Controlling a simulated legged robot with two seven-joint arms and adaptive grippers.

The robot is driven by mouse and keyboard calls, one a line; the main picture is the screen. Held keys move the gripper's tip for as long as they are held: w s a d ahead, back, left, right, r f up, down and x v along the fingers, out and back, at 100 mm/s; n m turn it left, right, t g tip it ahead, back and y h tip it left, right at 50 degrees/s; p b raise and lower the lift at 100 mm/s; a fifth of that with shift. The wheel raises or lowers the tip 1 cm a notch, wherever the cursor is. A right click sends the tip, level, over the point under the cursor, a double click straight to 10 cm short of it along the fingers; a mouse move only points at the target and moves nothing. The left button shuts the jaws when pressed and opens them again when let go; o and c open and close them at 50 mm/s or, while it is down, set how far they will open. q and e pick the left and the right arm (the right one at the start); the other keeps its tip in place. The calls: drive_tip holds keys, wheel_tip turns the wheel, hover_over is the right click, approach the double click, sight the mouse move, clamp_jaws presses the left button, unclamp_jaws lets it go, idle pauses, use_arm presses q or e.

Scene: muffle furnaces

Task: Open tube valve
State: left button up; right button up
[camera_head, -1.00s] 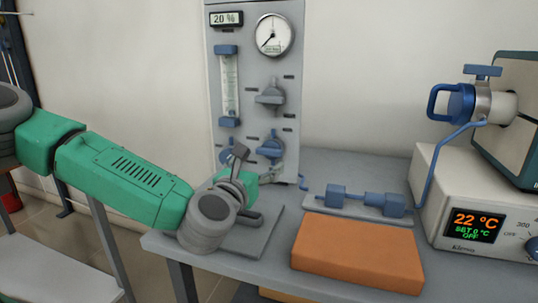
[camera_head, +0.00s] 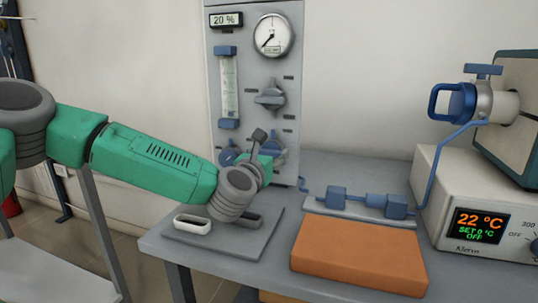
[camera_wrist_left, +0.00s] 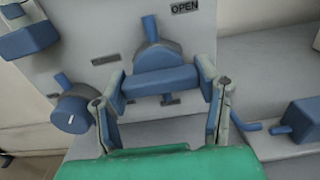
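A grey panel carries a blue valve (camera_head: 279,157) at its lower right, partly hidden behind my left gripper (camera_head: 266,160) in the head view. In the left wrist view, the valve's blue bar handle (camera_wrist_left: 160,82) lies roughly level, with a blue pointer above it. An OPEN label (camera_wrist_left: 185,6) sits at the upper right. My left gripper (camera_wrist_left: 161,88) has its fingers spread wide, one at each end of the bar. I cannot tell whether the pads touch it. My right gripper is not in view.
A second blue knob (camera_wrist_left: 73,115) sits left of the valve. A grey knob (camera_head: 270,97), gauge (camera_head: 273,35) and flow tube (camera_head: 229,85) are above. An orange block (camera_head: 358,254), blue tube fitting (camera_head: 365,204) and furnace (camera_head: 490,205) stand to the right.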

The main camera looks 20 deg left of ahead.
use_arm(q)
drive_tip(key=shift+o, duration=0.2)
drive_tip(key=shift+m, duration=0.3)
drive_tip(key=m+p, duration=0.1)
drive_tip(key=m, duration=0.2)
drive_tip(key=shift+m, duration=0.3)
drive_tip(key=m+p, duration=0.2)
drive_tip(key=m, duration=0.2)
drive_tip(key=shift+m, duration=0.3)
drive_tip(key=m+p, duration=0.3)
drive_tip(key=m, duration=0.3)
drive_tip(key=shift+d, duration=0.1)
drive_tip(key=shift+s+f+m+p, duration=0.15)
drive_tip(key=shift+m+p, duration=0.45)
drive_tip(key=shift+m, duration=0.8)
drive_tip(key=shift+f+m, duration=0.2)
drive_tip(key=shift+m, duration=0.1)
drive_tip(key=o, duration=1.2)
drive_tip(key=shift+c, duration=0.2)
drive_tip(key=shift+r, duration=0.1)
